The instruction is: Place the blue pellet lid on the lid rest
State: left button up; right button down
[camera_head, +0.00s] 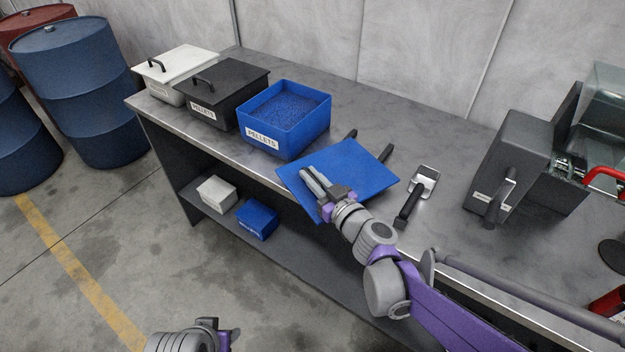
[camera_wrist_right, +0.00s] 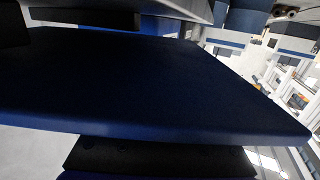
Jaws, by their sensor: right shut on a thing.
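The blue pellet lid (camera_head: 352,166) is a flat square plate over the front part of the bench, right of the open blue pellet box (camera_head: 283,120). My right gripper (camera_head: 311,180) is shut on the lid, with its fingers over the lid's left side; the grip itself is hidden. In the right wrist view the lid (camera_wrist_right: 160,85) fills most of the picture. Two dark bars of what looks like the lid rest (camera_head: 386,153) stick out behind the lid. I cannot tell whether the lid touches them. My left gripper (camera_head: 228,338) shows only partly at the bottom edge.
A black box (camera_head: 228,90) and a white box (camera_head: 180,68), both lidded, stand left of the blue one. A scoop-like tool (camera_head: 424,182) lies right of the lid. A grey machine (camera_head: 510,160) stands farther right. Small boxes sit on the lower shelf (camera_head: 290,248).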

jog(key=shift+f, duration=0.35)
jog(key=c, duration=0.9)
grip_release()
jog(key=shift+r, duration=0.1)
